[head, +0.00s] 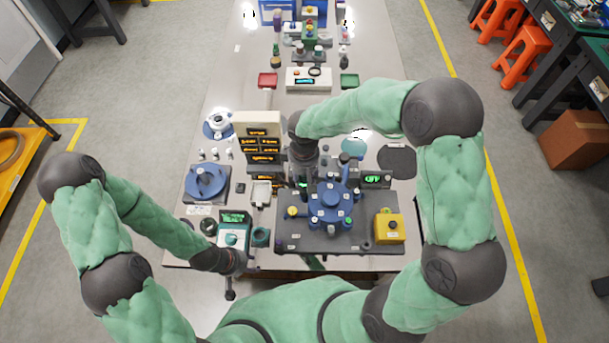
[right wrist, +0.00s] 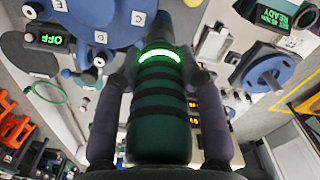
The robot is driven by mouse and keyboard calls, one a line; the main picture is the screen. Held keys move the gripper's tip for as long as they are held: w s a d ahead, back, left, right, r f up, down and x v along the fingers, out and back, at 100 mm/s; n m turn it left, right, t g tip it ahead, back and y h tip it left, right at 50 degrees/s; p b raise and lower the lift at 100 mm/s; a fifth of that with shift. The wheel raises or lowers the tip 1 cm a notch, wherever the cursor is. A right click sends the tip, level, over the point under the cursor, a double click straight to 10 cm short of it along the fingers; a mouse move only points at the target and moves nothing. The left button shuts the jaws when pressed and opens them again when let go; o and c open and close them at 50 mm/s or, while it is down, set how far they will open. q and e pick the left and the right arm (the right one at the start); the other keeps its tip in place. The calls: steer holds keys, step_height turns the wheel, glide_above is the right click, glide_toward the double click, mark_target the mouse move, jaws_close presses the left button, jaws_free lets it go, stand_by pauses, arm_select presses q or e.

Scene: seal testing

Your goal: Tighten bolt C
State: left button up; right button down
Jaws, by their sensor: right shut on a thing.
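The blue round fixture (head: 331,203) with bolts around its rim stands on a dark base plate (head: 330,244). In the right wrist view its blue face (right wrist: 85,20) carries the labels E, D and C (right wrist: 138,17). My right gripper (right wrist: 160,105) is shut on a dark green banded cylindrical tool (right wrist: 160,125) with a lit green ring. The tool's far end is at the fixture near label C; bolt C is hidden behind it, so contact cannot be told. In the head view my right gripper (head: 303,185) is at the fixture's upper left. My left gripper (head: 230,292) hangs at the table's front edge, fingers unclear.
A display reading OFF (head: 372,179) stands behind the fixture and a yellow box (head: 389,227) to its right. A blue disc stand (head: 206,184), a teal device (head: 233,236) and a stacked display unit (head: 258,137) stand to the left. A dark round mat (head: 397,161) lies at the right.

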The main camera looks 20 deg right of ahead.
stand_by(0.8)
steer(key=shift+r+p, duration=1.65)
steer(key=shift+r, duration=0.85)
